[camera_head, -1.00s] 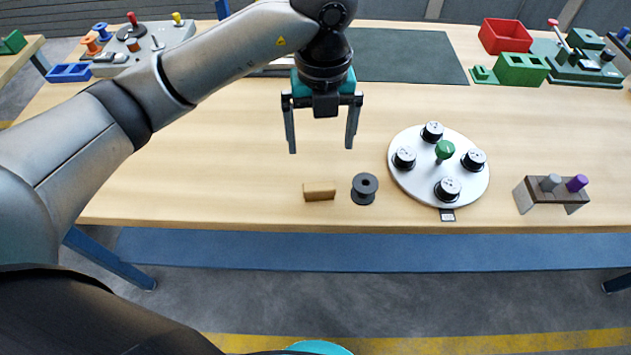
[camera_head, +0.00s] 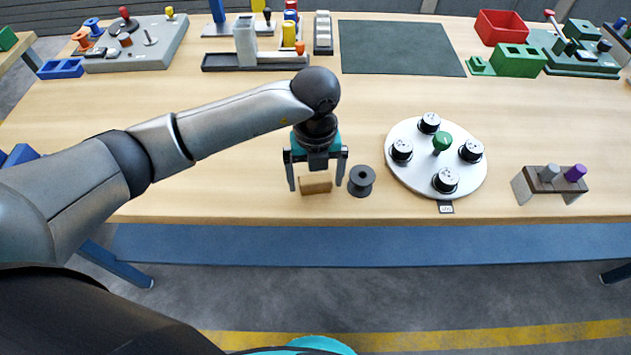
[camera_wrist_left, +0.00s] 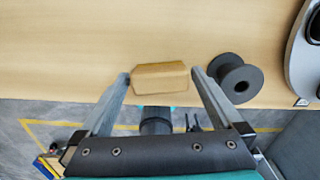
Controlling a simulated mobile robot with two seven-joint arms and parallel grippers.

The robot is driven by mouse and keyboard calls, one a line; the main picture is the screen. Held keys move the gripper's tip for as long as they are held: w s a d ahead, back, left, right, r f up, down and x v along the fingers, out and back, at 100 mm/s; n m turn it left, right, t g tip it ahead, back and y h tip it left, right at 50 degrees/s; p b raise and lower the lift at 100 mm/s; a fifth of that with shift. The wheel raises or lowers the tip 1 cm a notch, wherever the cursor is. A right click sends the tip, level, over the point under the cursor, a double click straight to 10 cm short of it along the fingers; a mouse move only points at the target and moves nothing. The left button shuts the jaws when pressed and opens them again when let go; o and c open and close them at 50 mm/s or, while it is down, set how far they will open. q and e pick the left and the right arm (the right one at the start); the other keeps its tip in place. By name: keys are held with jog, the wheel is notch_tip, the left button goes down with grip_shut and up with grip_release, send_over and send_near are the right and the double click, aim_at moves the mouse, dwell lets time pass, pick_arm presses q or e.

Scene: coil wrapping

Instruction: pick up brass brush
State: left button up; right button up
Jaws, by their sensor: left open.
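The brass brush (camera_head: 315,184) is a small tan, brass-coloured block near the front edge of the table. My left gripper (camera_head: 316,186) is open, with its fingers pointing down on either side of the block in the head view. In the left wrist view the brass brush (camera_wrist_left: 160,77) lies between the tips of the left gripper (camera_wrist_left: 160,76), with small gaps at both sides. I cannot tell exactly how high the fingertips are over the table. My right gripper is not in view.
A black spool (camera_head: 361,181) stands close to the right finger; it also shows in the wrist view (camera_wrist_left: 236,78). A round white plate (camera_head: 413,167) with several black knobs is further right. A small stand (camera_head: 548,184) with two pegs is at far right. The table left of the gripper is clear.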

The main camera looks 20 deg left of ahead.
aim_at(316, 178)
pick_arm(q)
jog(key=shift+c, duration=0.4)
jog(key=shift+c, duration=1.4)
jog(key=c, duration=0.8)
jog(key=shift+c, duration=0.2)
notch_tip(316, 178, up, 20)
jog(key=p, duration=0.2)
